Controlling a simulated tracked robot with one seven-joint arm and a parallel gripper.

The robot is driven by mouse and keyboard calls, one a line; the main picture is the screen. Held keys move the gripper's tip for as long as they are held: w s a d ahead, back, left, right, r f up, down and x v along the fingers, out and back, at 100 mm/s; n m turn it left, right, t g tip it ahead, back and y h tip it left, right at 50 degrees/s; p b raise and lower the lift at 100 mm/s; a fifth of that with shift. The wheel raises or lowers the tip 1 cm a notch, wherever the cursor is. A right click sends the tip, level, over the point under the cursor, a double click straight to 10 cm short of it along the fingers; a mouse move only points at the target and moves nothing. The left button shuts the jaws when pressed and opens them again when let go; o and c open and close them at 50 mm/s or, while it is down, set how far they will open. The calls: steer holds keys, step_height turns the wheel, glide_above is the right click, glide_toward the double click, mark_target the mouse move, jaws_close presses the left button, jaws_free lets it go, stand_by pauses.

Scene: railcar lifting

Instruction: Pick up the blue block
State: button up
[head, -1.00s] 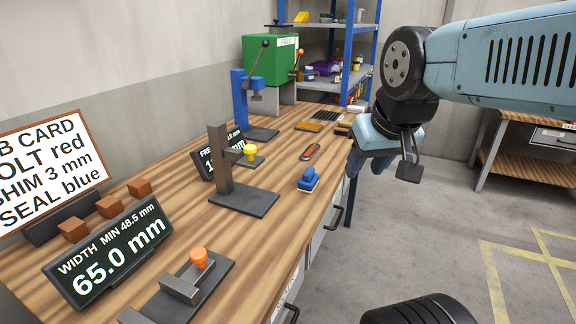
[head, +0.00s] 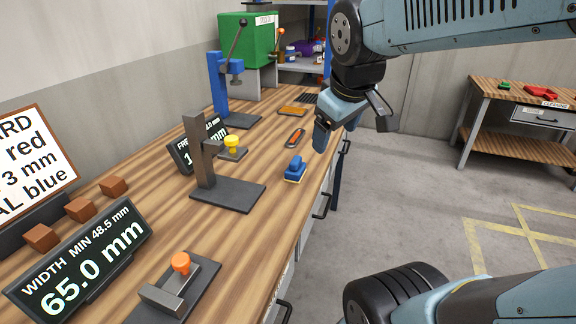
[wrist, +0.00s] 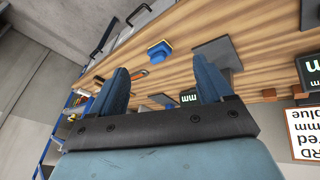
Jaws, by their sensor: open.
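The blue block (head: 295,168) has a raised top and a pale, yellowish base. It sits on the wooden workbench (head: 262,213) near its front edge. It also shows in the wrist view (wrist: 159,53), beyond and roughly between my fingertips, with yellow at its edge. My gripper (head: 322,138) is above the bench's front edge, up and right of the block in the head view. In the wrist view its two blue fingers (wrist: 159,64) are spread apart with nothing between them. The block is apart from the fingers.
A grey stand with a yellow knob (head: 232,142) is left of the block. An orange-and-black tool (head: 296,136) lies behind it. A blue press (head: 219,85), a display reading 65.0 mm (head: 85,258) and an orange-knobbed fixture (head: 181,264) are also on the bench. Floor at right is clear.

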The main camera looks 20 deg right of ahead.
steer(key=w+f+n, duration=0.1)
steer(key=w+n, duration=0.3)
steer(key=w+f+n+h, duration=0.1)
steer(key=w+n, duration=0.2)
steer(key=n, duration=0.1)
steer(key=w+a+f+n+g, duration=0.1)
steer(key=w+f+n, duration=0.1)
steer(key=w+n, duration=0.2)
steer(key=shift+w+f+n, duration=0.1)
steer(key=shift+w+n, duration=0.2)
steer(key=n, duration=1.1)
glide_toward(295, 159)
steer(key=shift+g+h, duration=0.3)
steer(key=shift+h, duration=0.1)
steer(key=x, duration=0.4)
steer(key=a+x, duration=0.1)
steer(key=x, duration=0.1)
steer(key=shift+w+d+f, duration=0.1)
steer(key=shift+w+f, duration=0.2)
steer(key=shift+w, duration=0.1)
steer(key=shift+x, duration=3.05)
steer(key=shift+s+d, duration=0.15)
steer(key=shift+c, duration=0.4)
steer(key=c, duration=1)
